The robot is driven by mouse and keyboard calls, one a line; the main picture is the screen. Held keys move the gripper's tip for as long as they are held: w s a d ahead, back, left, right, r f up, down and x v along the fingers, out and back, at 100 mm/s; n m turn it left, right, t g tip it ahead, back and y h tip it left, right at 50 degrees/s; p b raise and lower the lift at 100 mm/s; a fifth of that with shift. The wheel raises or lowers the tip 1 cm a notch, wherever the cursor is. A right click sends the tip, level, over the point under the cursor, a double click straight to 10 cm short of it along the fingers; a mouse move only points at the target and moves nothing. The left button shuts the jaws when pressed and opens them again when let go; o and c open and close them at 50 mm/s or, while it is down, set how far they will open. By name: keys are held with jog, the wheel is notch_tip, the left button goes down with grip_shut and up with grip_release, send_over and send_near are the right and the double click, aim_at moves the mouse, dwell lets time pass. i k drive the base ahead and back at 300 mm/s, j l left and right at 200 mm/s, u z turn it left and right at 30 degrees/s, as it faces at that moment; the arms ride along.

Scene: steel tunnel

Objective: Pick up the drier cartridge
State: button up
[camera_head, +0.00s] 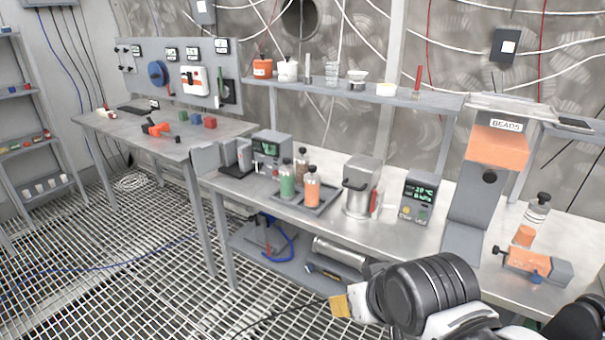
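No part is labelled as the drier cartridge, so I cannot tell for sure which it is. Two capped bottles stand upright in a grey tray (325,208) on the middle bench: one with green filling (287,186) and one with orange filling (312,191). A clear container with a black cap (537,212) stands at the bench's right, behind an orange piece. My arm shows at the lower right, in front of the bench. A yellow-tipped part at its left end may be my gripper (341,306); its fingers are not clear. I see nothing held there.
A dispenser marked BEADS (490,180) stands right of a metal canister (360,188) and a small display unit (417,198). An orange-and-grey clamp-like device (535,265) lies at right. A raised shelf (350,91) runs behind. Grating floor (110,280) is open at left.

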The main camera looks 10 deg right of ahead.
aim_at(286, 171)
jog(key=i+j+z, duration=0.5)
jog(key=j+z, duration=0.25)
jog(key=j, duration=0.2)
jog(key=i+j+z, duration=0.25)
jog(key=j, duration=0.15)
jog(key=j+z, duration=0.5)
jog(key=j, duration=0.3)
jog(key=i, duration=0.05)
